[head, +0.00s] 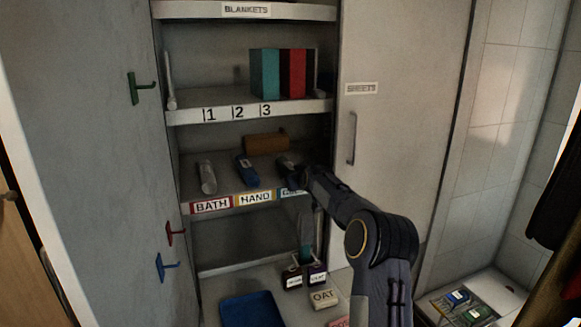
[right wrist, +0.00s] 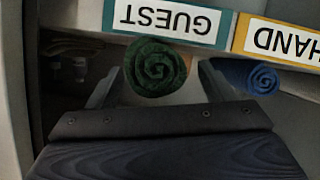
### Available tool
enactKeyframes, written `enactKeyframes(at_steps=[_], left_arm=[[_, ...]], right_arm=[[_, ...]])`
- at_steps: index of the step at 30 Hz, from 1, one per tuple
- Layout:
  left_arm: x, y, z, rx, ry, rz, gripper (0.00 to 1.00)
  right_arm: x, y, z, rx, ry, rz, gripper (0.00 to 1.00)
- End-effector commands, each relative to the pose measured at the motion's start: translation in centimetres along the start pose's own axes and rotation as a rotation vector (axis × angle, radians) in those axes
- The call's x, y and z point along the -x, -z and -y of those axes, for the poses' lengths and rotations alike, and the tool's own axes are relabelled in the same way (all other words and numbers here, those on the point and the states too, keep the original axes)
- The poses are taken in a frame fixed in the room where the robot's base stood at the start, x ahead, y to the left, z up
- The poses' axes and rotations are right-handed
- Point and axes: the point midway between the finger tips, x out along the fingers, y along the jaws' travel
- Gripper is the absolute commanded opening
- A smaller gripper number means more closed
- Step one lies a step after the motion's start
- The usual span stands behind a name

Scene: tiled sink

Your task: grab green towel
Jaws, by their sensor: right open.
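The green towel (right wrist: 156,67) is a tight roll, seen end-on in the right wrist view, which shows the shelf labels upside down. My right gripper (right wrist: 160,80) is open, with one finger on each side of the roll; I cannot tell whether they touch it. In the head view my right gripper (head: 293,178) is at the right end of the middle shelf, by the partly covered third label. My arm and gripper hide most of the towel there. My left gripper is not in view.
A blue rolled towel (right wrist: 248,76) lies close beside one finger, at the HAND label (head: 255,197). A grey rolled towel (head: 207,177) lies at the BATH label. The shelf above (head: 225,107) and the closed SHEETS door (head: 395,130) bound the space.

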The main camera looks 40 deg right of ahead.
Motion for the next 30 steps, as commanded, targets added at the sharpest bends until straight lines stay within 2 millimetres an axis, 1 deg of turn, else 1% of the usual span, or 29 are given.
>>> enactKeyframes(at_steps=[1, 4, 11, 14, 21, 23, 30], left_arm=[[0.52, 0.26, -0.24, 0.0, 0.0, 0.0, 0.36], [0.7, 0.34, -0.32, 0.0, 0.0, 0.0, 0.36], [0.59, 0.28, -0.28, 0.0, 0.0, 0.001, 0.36], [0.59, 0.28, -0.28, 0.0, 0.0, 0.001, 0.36], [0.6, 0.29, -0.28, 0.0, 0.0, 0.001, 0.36], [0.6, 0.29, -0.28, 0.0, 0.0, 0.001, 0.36], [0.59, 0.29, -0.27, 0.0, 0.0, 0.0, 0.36]], right_arm=[[-0.58, 0.16, -0.04, -0.001, 0.0, 0.002, 0.75], [-1.28, 0.04, -0.01, 0.0, 0.0, 0.001, 0.75], [-1.45, -0.07, 0.02, 0.0, 0.0, 0.0, 0.75], [-1.44, -0.07, 0.02, 0.0, 0.0, 0.0, 0.65], [-1.42, -0.05, 0.02, 0.0, 0.0, 0.0, 0.33], [-1.42, -0.05, 0.02, 0.0, 0.0, -0.001, 0.25], [-1.37, 0.08, -0.02, 0.0, -0.001, -0.002, 0.25]])
